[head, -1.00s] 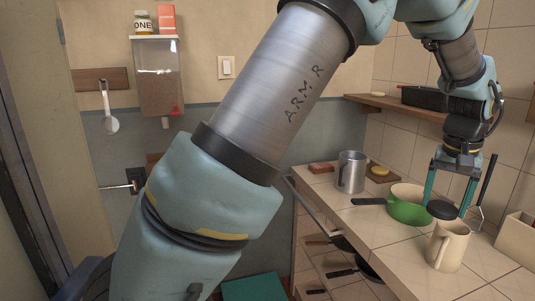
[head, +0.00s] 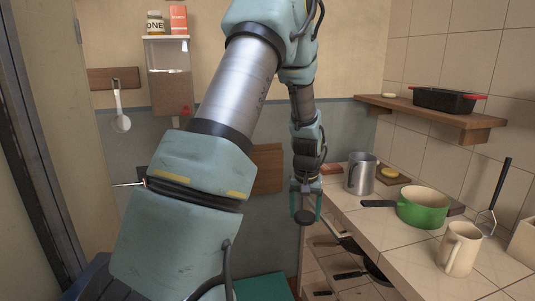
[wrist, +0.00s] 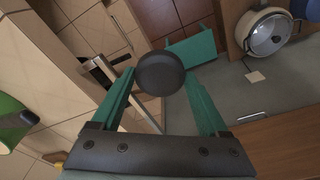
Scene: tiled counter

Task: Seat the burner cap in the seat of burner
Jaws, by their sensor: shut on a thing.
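The burner cap is a dark round disc (head: 304,216), held between the green fingers of my gripper (head: 305,207). The gripper points down and is left of the counter's front edge, over open floor space. In the wrist view the cap (wrist: 160,75) sits between the two fingertips of the gripper (wrist: 161,80), with its round face toward the camera. I cannot make out a burner or its seat in either view.
The tiled counter (head: 400,243) holds a green saucepan (head: 423,209), a metal pitcher (head: 362,174), a cream mug (head: 459,250) and a masher (head: 492,205). A wall shelf (head: 435,118) carries a black pan (head: 450,100). A white lidded pot (wrist: 268,33) shows in the wrist view.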

